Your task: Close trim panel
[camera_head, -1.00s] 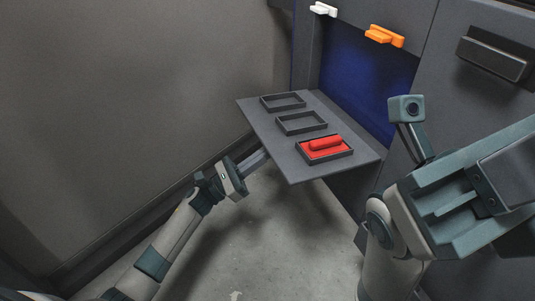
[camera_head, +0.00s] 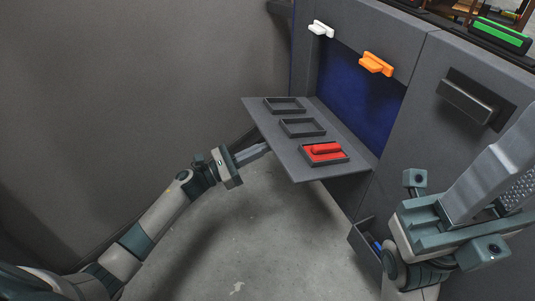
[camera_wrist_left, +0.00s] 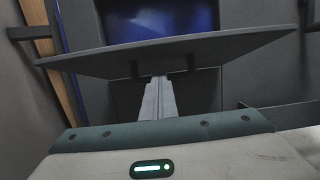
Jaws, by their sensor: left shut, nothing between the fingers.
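The trim panel (camera_head: 290,150) is a grey flap folded down, sticking out nearly level from the cabinet-like door below a dark blue opening (camera_head: 358,92). It carries several black frames, and a red piece (camera_head: 325,149) sits in the nearest one. My left gripper (camera_head: 266,147) is shut and empty, its tips close to the panel's left edge. In the left wrist view, the shut fingers (camera_wrist_left: 158,98) reach up to the underside of the panel (camera_wrist_left: 170,54); contact is unclear. My right gripper (camera_head: 500,170) is at the right, with its jaw gap not clear.
A white handle (camera_head: 320,29) and an orange handle (camera_head: 376,64) stick out above the opening. A dark bar handle (camera_head: 468,101) is on the right face. An open drawer (camera_head: 362,243) sits low beside my right arm. A green-topped case (camera_head: 500,35) stands top right. Floor below the panel is clear.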

